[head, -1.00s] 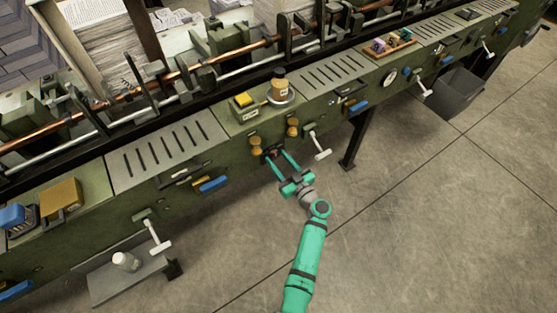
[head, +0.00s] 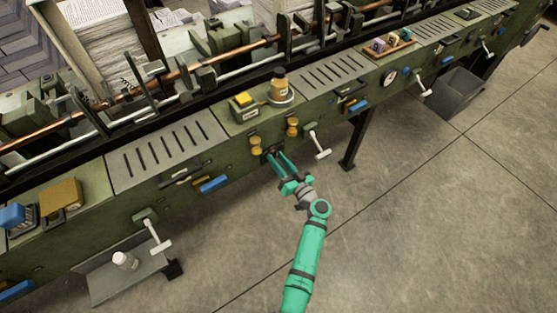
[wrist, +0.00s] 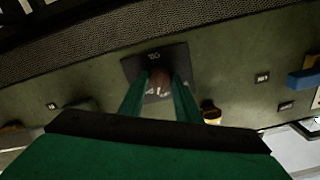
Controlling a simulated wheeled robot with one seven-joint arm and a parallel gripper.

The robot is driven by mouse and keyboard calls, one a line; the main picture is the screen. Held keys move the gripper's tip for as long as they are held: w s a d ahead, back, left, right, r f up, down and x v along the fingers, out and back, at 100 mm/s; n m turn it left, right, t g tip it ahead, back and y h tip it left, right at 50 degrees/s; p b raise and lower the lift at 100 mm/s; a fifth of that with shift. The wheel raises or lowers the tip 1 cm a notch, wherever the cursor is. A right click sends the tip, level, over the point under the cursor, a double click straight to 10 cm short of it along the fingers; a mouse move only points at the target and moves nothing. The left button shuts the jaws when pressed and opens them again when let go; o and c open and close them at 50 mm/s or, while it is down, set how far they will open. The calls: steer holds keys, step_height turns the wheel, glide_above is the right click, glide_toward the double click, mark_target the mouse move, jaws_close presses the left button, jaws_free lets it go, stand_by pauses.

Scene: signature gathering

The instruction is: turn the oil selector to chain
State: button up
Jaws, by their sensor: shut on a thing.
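The oil selector (wrist: 160,83) is a reddish-brown knob on a dark square plate (wrist: 134,70) on the machine's green front panel. In the wrist view small white marks show on the plate, too blurred to read. My gripper (head: 275,155) reaches the panel from below, its two green fingers on either side of the knob. It is shut on the knob, as the wrist view (wrist: 160,90) also shows. In the head view the fingers mostly hide the knob. I cannot tell which way the selector points.
Brass knobs (head: 292,127) sit just above and beside the selector. A white-handled crank (head: 320,150) sticks out to the right and a blue handle (head: 213,184) to the left. The floor in front is open.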

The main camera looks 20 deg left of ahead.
steer(key=shift+a+m, duration=0.1)
steer(key=shift+m, duration=2.7)
steer(key=o, duration=1)
steer(key=v, duration=1.1)
